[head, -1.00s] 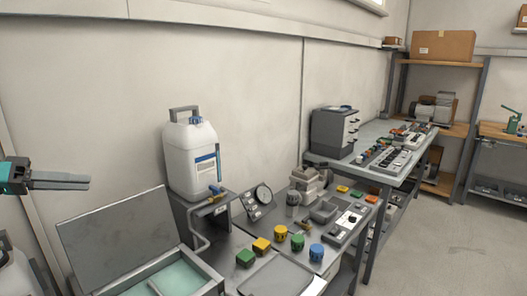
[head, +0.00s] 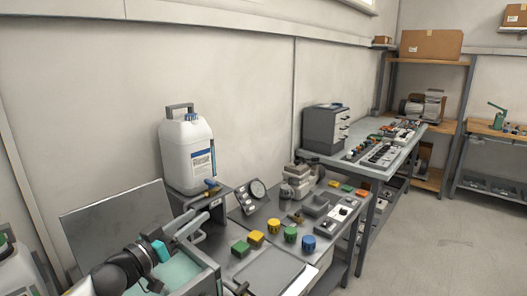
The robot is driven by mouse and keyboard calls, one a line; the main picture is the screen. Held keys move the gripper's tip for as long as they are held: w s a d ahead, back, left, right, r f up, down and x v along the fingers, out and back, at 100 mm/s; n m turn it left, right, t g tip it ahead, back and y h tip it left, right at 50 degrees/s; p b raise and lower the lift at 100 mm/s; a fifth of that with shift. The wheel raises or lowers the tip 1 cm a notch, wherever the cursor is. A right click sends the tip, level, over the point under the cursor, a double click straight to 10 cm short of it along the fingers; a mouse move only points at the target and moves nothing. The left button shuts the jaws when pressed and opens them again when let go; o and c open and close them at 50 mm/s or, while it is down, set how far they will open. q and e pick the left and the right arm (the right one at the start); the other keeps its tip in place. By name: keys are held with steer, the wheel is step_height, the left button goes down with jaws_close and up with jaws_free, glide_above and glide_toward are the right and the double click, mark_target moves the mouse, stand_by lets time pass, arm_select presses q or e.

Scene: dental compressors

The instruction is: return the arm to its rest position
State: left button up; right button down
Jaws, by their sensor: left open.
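My left arm comes in from the lower left, dark with a teal band near the wrist. My left gripper (head: 196,222) is open, with grey fingers and nothing seen between them. It shows in front of the open-lidded grey case (head: 110,224) and just below the white jug in the picture; its exact height above the bench cannot be told. My right gripper is not in view.
A white jug (head: 187,155) stands on a grey stand. A second bench (head: 400,150) and shelves stand farther right. Floor at right is clear.

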arm_select(q)
steer(key=s+d+f+n+g+y, duration=0.1)
steer(key=s+f+n+g+y, duration=0.3)
steer(key=s+f+y, duration=0.85)
steer(key=s+f+m+g+h, duration=0.1)
steer(key=s+f+g, duration=0.3)
steer(key=s, duration=0.8)
steer(key=s+f+m+g+h, duration=0.15)
steer(key=s+f+g, duration=0.25)
steer(key=s, duration=0.8)
steer(key=s+f+g+b, duration=0.2)
steer(key=s+f+b, duration=0.1)
steer(key=f, duration=2.3)
steer(key=s+a+f+b, duration=0.1)
steer(key=s+a+f, duration=0.2)
steer(key=s+f, duration=1.1)
steer(key=shift+s+g, duration=0.4)
steer(key=shift+s, duration=0.1)
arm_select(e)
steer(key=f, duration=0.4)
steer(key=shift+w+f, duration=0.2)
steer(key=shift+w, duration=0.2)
